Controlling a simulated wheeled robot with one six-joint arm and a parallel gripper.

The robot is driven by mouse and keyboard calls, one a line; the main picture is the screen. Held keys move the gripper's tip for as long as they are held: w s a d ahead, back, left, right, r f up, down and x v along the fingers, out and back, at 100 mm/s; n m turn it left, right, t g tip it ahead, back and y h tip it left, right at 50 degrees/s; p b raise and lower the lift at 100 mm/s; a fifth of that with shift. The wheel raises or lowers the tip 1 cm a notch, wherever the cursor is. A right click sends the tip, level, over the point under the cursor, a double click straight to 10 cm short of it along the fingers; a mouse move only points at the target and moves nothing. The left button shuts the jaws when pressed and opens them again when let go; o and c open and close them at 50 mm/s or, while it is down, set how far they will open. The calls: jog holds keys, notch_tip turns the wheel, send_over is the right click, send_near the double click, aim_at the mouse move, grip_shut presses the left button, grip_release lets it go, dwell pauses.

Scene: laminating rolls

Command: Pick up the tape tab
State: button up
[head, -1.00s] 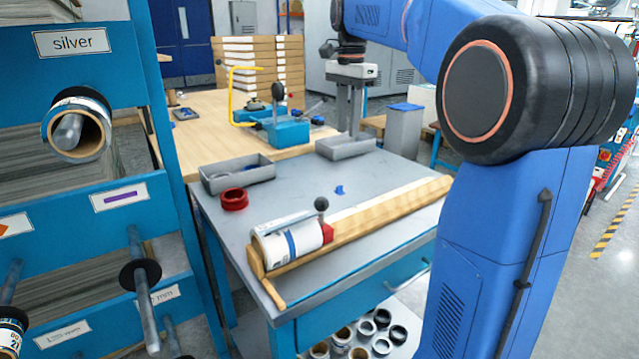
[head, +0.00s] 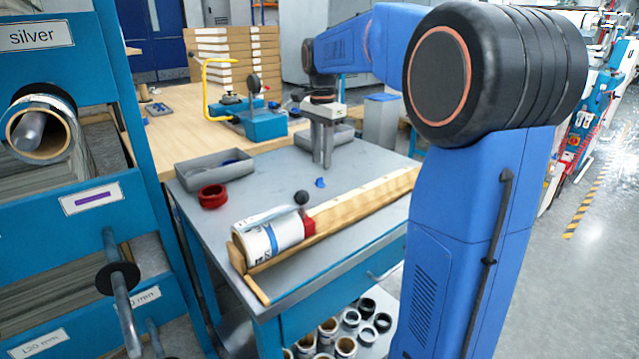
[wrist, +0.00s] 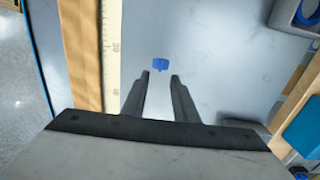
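The tape tab (head: 320,182) is a small blue piece lying on the grey table top (head: 345,172), behind the wooden ruler trough. In the wrist view the tape tab (wrist: 160,64) lies just beyond my fingertips, between their lines. My gripper (head: 322,160) points down above the table, close to the tab. In the wrist view my gripper (wrist: 160,75) is open, with nothing between its fingers.
A wooden trough with a scale (head: 362,205) runs along the table's front, holding a white roll (head: 268,240) with a red block (head: 308,227). A red ring (head: 213,196) and grey trays (head: 214,172) stand at the left and back. Table around the tab is clear.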

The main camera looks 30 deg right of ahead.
aim_at(320, 181)
jog(key=shift+a+f, duration=0.15)
jog(key=shift+f, duration=2.5)
grip_shut()
